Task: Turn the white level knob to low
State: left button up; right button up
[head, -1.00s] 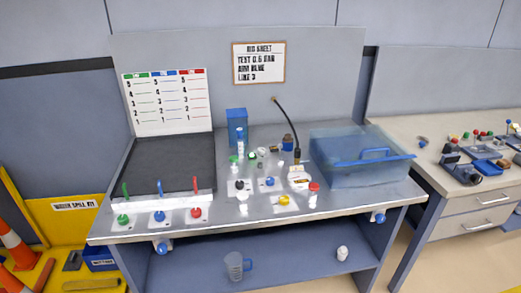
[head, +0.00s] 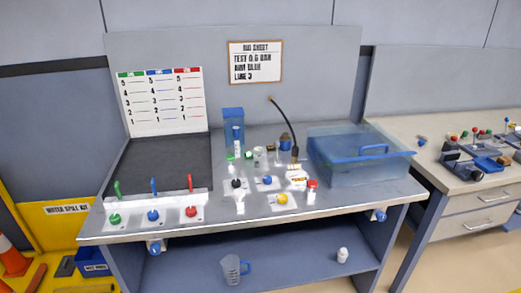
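The bench (head: 330,205) stands ahead with a group of small controls at its middle. A black-topped knob (head: 238,184), a blue knob (head: 267,181) and a yellow knob (head: 282,199) sit on white plates. A red-capped white piece (head: 312,184) stands to their right. Several small white and green parts (head: 258,156) stand behind them. I cannot tell which white part is the level knob, nor read any low mark at this size. Neither of my grippers shows in the head view.
Green, blue and red levers (head: 153,187) line the bench's front left. A jug (head: 232,268) is on the lower shelf. A second table (head: 440,170) adjoins on the right.

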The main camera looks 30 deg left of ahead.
aim_at(257, 150)
jog(key=i+u, duration=0.35)
jog(key=i, duration=0.35)
jog(key=i+u, duration=0.35)
jog(key=i, duration=0.3)
